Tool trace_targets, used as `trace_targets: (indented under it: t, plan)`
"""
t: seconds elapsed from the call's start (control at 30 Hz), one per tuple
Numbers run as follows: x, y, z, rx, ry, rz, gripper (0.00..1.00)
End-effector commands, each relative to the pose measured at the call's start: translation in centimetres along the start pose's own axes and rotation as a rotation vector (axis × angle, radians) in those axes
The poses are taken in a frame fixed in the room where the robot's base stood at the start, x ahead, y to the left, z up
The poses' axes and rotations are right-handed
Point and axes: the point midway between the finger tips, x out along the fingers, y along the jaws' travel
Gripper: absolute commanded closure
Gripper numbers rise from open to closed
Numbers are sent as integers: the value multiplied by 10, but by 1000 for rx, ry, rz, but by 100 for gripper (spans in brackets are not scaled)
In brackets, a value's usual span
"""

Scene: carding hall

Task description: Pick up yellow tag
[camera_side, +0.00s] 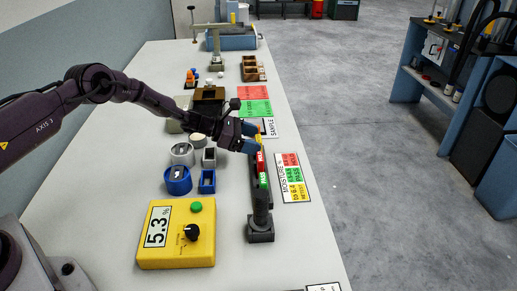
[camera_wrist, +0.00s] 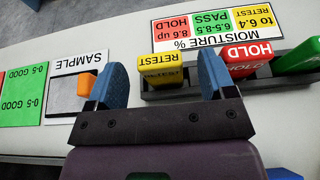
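The yellow tag (camera_wrist: 160,68), marked RETEST, stands on a dark rack (camera_side: 259,200) and shows upside down in the wrist view. In the side view the yellow tag (camera_side: 257,139) shows only in part, beside my blue fingers. My gripper (camera_wrist: 162,64) is open, with one finger on each side of the tag in the wrist view and a gap on both sides. My gripper (camera_side: 250,137) is low over the far end of the rack in the side view. How deep the fingers reach around the tag is unclear.
A red HOLD tag (camera_wrist: 246,54) and a green tag (camera_wrist: 298,56) share the rack, the red one close to my right finger. A moisture chart (camera_side: 294,178) lies beside it. A yellow meter (camera_side: 177,234) and blue containers (camera_side: 178,181) stand to the left.

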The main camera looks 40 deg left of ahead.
Motion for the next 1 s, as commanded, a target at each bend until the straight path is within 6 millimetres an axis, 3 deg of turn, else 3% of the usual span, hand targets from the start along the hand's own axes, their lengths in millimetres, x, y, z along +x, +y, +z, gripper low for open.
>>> trace_targets:
  t: [0.03, 0.23, 0.3, 0.67, 0.87, 1.0]
  plan:
    - [0, 0, 0, 0, 0, 0, 33]
    - [0, 0, 0, 0, 0, 0, 77]
    - [0, 0, 0, 0, 0, 0, 81]
    - [-3, 0, 7, 1, 0, 0, 81]
    - [-14, 0, 32, 0, -1, 1, 81]
    - [-31, -11, 43, -1, -1, 0, 81]
